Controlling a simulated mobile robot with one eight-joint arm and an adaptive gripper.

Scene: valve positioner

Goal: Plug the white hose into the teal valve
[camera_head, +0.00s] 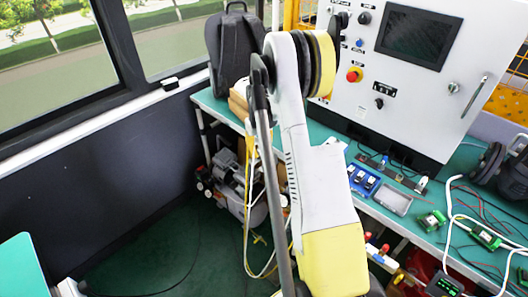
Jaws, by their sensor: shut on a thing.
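My arm crosses the middle of the head view, and my gripper is not visible at its end. What the jaws hold cannot be seen. A white hose or cable (447,222) loops over the right part of the green bench. Pale white and yellow lines also hang beside my arm on its left; I cannot tell which line is the task's hose. I cannot make out the teal valve. Small fittings with red parts (385,248) show just right of my arm's yellow section, partly hidden and too small to identify.
A white control cabinet (380,130) with a dark screen stands on the green bench (345,135). Small blue parts (363,180) and green circuit boards (432,219) lie on the bench. A black backpack (232,50) stands at its far end. Floor (160,250) at lower left is mostly clear.

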